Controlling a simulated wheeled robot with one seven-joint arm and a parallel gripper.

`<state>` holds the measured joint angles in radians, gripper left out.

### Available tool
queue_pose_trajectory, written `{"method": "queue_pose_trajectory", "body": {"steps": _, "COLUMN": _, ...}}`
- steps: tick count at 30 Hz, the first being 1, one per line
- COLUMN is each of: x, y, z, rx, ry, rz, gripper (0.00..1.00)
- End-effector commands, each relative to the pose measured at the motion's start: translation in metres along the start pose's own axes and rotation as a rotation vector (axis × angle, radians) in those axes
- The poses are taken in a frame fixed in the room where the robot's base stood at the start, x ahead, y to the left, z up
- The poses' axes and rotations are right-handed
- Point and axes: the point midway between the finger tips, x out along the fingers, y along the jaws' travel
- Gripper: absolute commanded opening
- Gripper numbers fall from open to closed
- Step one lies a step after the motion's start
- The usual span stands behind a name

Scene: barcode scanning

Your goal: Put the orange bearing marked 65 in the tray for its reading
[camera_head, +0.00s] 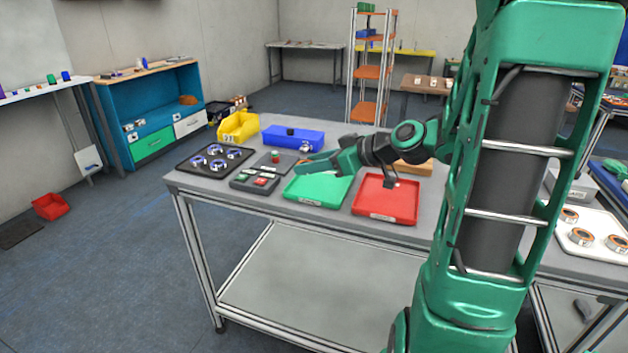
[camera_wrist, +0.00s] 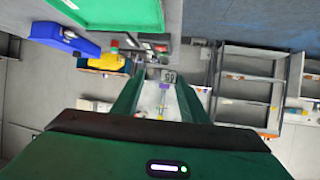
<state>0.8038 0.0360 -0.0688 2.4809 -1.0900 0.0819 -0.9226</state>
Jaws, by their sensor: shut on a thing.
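My gripper (camera_head: 298,168) reaches left over the table, above the back edge of the green tray (camera_head: 318,203). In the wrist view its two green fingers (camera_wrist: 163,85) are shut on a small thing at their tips. A small pale piece with dark figures (camera_wrist: 168,76) shows there; it looks like the bearing's mark, but it is too small to read surely, and no orange shows. The red tray (camera_head: 386,218) lies empty right of the green one. The reader block (camera_head: 255,181) with green and red patches and a dark plate (camera_head: 275,163) stand left of the green tray.
A black tray (camera_head: 181,164) with several blue-and-silver bearings lies at the left. A yellow bin (camera_head: 238,123) and a blue box (camera_head: 305,137) stand behind. A white tray (camera_head: 600,247) with several orange bearings is at the far right. The green tray's floor is clear.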

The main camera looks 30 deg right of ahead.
Motion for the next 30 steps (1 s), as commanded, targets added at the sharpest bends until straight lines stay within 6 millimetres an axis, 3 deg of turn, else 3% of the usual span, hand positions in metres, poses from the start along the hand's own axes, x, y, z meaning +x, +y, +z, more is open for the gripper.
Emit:
{"method": "queue_pose_trajectory", "body": {"steps": 21, "x": 0.040, "y": 0.107, "z": 0.051, "rx": 0.005, "ry": 0.000, "rz": 0.006, "gripper": 0.09}}
{"method": "queue_pose_trajectory", "body": {"steps": 30, "x": 0.047, "y": 0.117, "z": 0.064, "rx": 0.008, "ry": 0.000, "rz": 0.007, "gripper": 0.09}}
